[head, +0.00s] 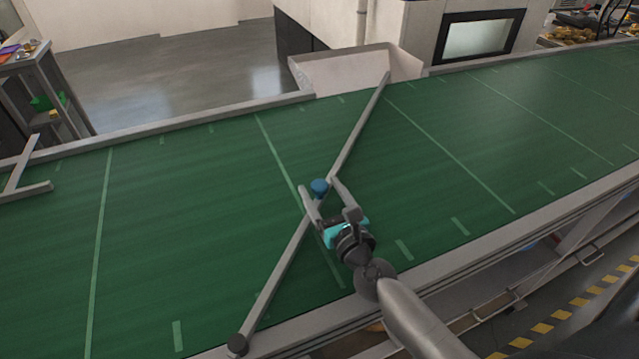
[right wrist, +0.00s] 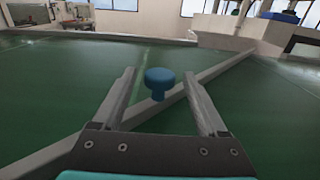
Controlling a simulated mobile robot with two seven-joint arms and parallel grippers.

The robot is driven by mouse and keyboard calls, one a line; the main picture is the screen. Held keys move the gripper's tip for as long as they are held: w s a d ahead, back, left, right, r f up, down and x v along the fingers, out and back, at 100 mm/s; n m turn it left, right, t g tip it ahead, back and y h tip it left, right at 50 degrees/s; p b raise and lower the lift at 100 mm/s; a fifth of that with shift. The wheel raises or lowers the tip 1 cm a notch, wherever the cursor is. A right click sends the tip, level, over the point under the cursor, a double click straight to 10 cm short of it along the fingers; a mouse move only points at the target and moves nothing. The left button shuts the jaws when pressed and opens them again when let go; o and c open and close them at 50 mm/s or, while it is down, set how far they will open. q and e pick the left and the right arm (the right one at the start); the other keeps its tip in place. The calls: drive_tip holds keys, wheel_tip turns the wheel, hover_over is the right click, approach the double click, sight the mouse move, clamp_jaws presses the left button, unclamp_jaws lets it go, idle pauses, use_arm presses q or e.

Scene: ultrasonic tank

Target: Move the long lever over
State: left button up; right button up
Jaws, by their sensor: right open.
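A long grey lever (head: 277,277) lies slantwise across the green conveyor belt, from a dark pivot (head: 237,344) at the near edge to the far edge. A blue knob (head: 319,186) stands up on it near its middle. My right gripper (head: 319,189) is open, with its fingers to either side of the knob in the head view. In the right wrist view the knob (right wrist: 159,82) shows between the two fingertips (right wrist: 160,80), with a gap on each side. The lever (right wrist: 215,72) runs behind and below the fingers. My left gripper is not in view.
The green belt (head: 180,220) is bare on both sides of the lever, with pale line markings. A pale open chute (head: 345,72) joins the far edge by the lever's far end. A grey rail piece (head: 22,188) lies at the left. A shelf (head: 40,75) stands beyond.

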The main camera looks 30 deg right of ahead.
drive_tip(key=shift+w, duration=0.75)
clamp_jaws()
idle(1.0)
